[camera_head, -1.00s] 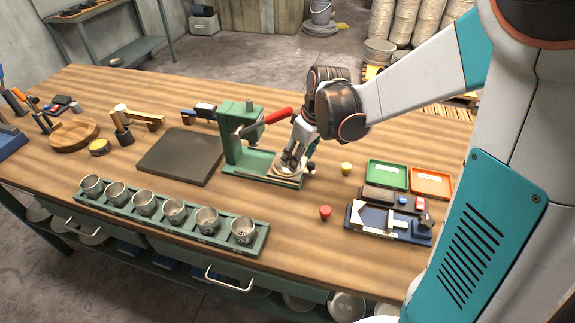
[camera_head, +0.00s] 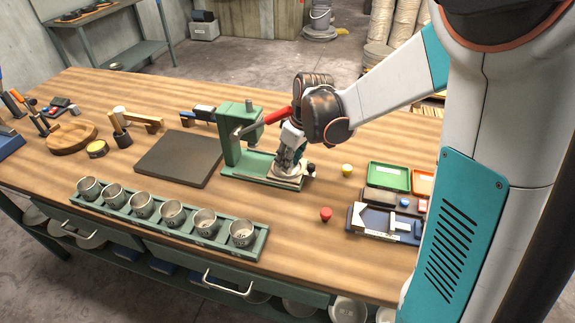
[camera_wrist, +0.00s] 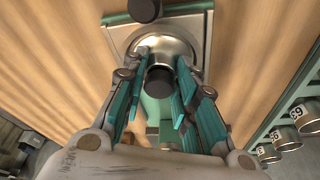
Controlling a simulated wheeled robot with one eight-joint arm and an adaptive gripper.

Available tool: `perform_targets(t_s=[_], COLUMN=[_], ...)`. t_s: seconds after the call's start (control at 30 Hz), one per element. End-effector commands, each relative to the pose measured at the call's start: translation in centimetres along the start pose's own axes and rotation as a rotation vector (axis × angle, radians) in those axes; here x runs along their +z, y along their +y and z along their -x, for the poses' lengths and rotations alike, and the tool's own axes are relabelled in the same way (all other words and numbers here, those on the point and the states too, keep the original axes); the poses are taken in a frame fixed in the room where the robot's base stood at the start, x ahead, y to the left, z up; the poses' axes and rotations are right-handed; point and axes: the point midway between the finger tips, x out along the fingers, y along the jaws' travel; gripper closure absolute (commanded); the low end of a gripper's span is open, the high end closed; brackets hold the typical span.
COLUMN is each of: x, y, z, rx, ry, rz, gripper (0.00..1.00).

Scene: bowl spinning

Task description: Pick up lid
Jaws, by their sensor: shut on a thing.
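The lid (camera_wrist: 162,47) is a round, shiny metal disc with a dark knob (camera_wrist: 160,80) in its middle. It lies at the foot of the green press, on the press's base; in the head view its pale rim (camera_head: 287,171) shows under my fingers. My gripper (camera_head: 287,163) points down at it from above. In the wrist view my gripper's teal-padded fingers (camera_wrist: 161,62) stand on both sides of the knob, shut on the lid. The fingers hide part of the disc, and any gap beneath it cannot be told.
The green press (camera_head: 238,135) with a red lever (camera_head: 268,122) stands close left of my gripper. A black knob (camera_head: 311,167) is just right. A rack (camera_head: 160,225) of several metal cups lies in front. A dark slab (camera_head: 180,158) is left; trays (camera_head: 389,176) are right.

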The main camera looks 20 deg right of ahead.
Motion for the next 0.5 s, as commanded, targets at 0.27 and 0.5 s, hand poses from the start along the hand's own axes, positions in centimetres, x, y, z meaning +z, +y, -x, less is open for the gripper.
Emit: perform_targets(t_s=[0.27,0.5], x=[-0.1,-0.6], y=[0.0,0.0], z=[0.4,2.4], rx=[0.000,0.000], ry=[-0.001,-0.001], rz=[0.000,0.000], gripper=[0.97,0.97])
